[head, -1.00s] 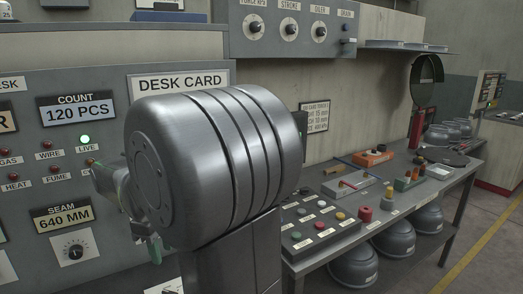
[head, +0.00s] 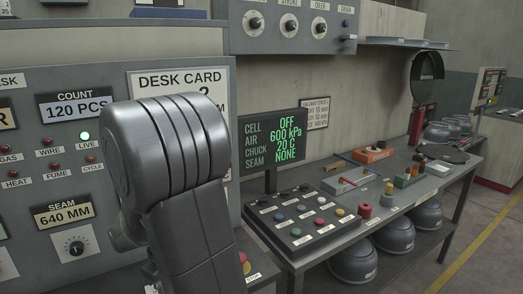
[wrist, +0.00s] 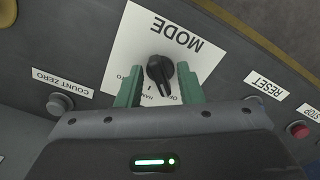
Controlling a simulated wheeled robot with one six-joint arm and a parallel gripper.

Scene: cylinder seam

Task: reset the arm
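In the wrist view my gripper (wrist: 158,88) has its two green fingers apart, one on each side of a black rotary knob (wrist: 160,72) on a white plate marked MODE. I cannot tell whether the fingers touch the knob. The plate's lettering is upside down and partly covered by the fingers. A RESET label (wrist: 267,86) is to the right, with a grey button (wrist: 253,101) partly hidden beside it. In the head view my arm hides the gripper and the knob.
A red button (wrist: 299,130) by a STOP label and a grey COUNT ZERO button (wrist: 60,103) flank the knob. A display (head: 272,142) reads CELL OFF, AIR 600 kPa, SEAM NONE. A button box (head: 305,218) sits on the bench at right.

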